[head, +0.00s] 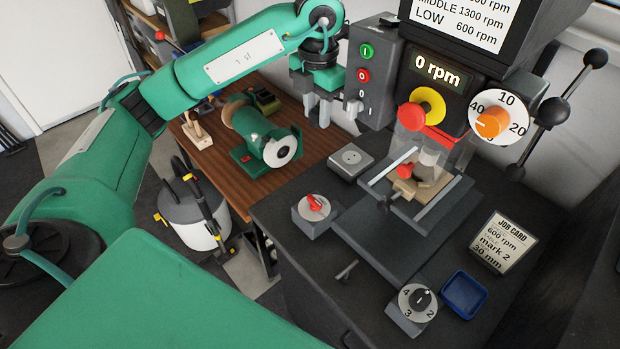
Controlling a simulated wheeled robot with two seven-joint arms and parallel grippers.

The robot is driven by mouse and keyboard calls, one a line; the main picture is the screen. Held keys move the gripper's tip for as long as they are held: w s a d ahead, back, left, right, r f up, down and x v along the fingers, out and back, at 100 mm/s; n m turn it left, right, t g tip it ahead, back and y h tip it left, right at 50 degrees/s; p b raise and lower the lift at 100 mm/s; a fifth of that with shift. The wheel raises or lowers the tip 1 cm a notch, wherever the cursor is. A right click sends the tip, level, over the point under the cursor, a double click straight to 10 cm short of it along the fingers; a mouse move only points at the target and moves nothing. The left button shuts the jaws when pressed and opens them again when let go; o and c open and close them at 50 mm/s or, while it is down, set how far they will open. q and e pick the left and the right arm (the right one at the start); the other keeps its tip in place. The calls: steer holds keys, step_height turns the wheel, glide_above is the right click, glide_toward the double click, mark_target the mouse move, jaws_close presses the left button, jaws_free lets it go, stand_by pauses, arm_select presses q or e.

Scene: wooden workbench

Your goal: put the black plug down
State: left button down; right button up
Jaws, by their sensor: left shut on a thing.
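My left gripper (321,117) points down at the upper middle of the head view, at the end of the green arm. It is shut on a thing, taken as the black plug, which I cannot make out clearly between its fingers. The gripper appears above and left of a grey socket box (350,161) with a round outlet on the dark bench. Nothing is seen plugged into the outlet. My right gripper is not in view.
A drill press with a control box (371,80) stands right of the gripper. A red-knobbed switch box (314,212), numbered dial (418,300), blue tray (464,294) and job card (503,243) are on the dark bench (290,265). A green grinder (268,146) sits on the wooden bench.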

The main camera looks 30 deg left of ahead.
arm_select(q)
steer(key=p, duration=0.3)
glide_above(316, 185)
step_height(316, 185, down, 14)
steer(key=shift+a+f, duration=0.1)
steer(key=shift+f, duration=0.05)
step_height(316, 185, down, 4)
steer(key=shift+r+p, duration=0.1)
steer(key=shift+p, duration=0.3)
steer(key=shift+f, duration=0.25)
steer(key=shift+f+b, duration=0.65)
steer(key=shift+b, duration=0.1)
steer(key=c, duration=1.1)
jaws_free()
steer(key=shift+r, duration=0.15)
